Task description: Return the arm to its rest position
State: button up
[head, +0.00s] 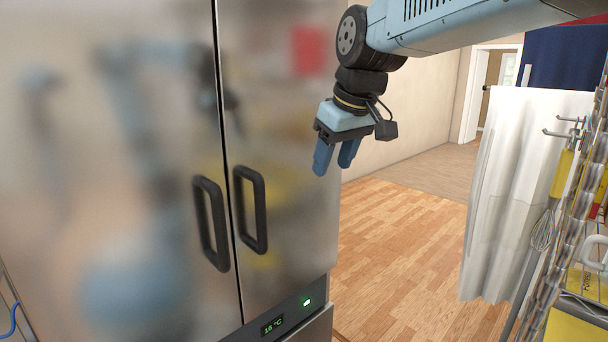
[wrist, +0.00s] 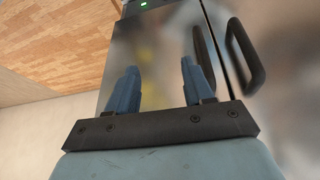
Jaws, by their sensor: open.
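My gripper (head: 333,160) hangs from my arm in the upper middle of the head view, its blue fingers pointing down. In the wrist view its two fingers (wrist: 156,88) stand apart with nothing between them. The gripper is open and empty. In the head view it shows in front of the right edge of a steel fridge, to the right of the door handles. I cannot tell its exact distance from the door.
The steel fridge (head: 120,130) fills the left, with both doors shut and two black handles (head: 252,210). A wire rack (head: 577,210) with hanging utensils and a white cloth (head: 515,190) stand at the right. Wooden floor (head: 410,260) between them is clear.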

jog(key=s+d+f+m+h, duration=0.1)
jog(key=s+d+f+m, duration=0.2)
jog(key=d, duration=0.6)
jog(key=s+d+f+m+t+h, duration=0.1)
jog(key=s+d+f+m, duration=0.3)
jog(key=s+d, duration=0.5)
notch_tip(320, 180, down, 3)
jog(key=shift+d+r+t, duration=0.15)
jog(key=shift+d+t, duration=0.15)
jog(key=shift+d, duration=0.2)
jog(key=shift+s, duration=0.1)
dwell(0.3)
